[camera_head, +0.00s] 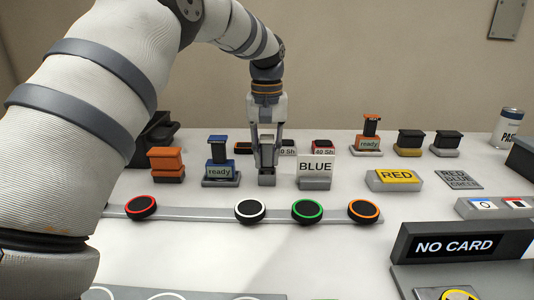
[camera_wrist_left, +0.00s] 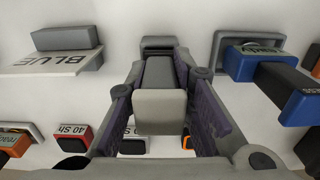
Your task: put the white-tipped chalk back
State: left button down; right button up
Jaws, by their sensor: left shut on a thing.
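My left gripper (camera_head: 267,150) points down at the middle of the table, its fingers shut on a grey block (camera_head: 267,174). In the left wrist view the block (camera_wrist_left: 160,108) sits between the two finger pads, with a pale grey end face towards the camera. In the head view its lower end is at or very near the table top; I cannot tell if it touches. I cannot make out a white-tipped chalk; its tip may be hidden. A black disc with a white ring (camera_head: 250,211) lies on a grey strip in front of the gripper. My right gripper is not in view.
A BLUE sign (camera_head: 316,168) stands close right of the gripper, and a blue-topped "ready" device (camera_head: 220,165) close left. Red-, green- and orange-ringed discs share the strip (camera_head: 190,214). A NO CARD display (camera_head: 455,246) stands front right.

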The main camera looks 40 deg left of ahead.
pick_arm(q)
jog(key=shift+f, duration=0.15)
jog(key=shift+f, duration=0.25)
jog(key=c, duration=1.4)
grip_release()
jog(key=shift+r, duration=0.1)
notch_tip(320, 180, up, 12)
jog(key=shift+f+b, duration=0.1)
jog(key=shift+b, duration=0.45)
jog(key=shift+r, duration=0.4)
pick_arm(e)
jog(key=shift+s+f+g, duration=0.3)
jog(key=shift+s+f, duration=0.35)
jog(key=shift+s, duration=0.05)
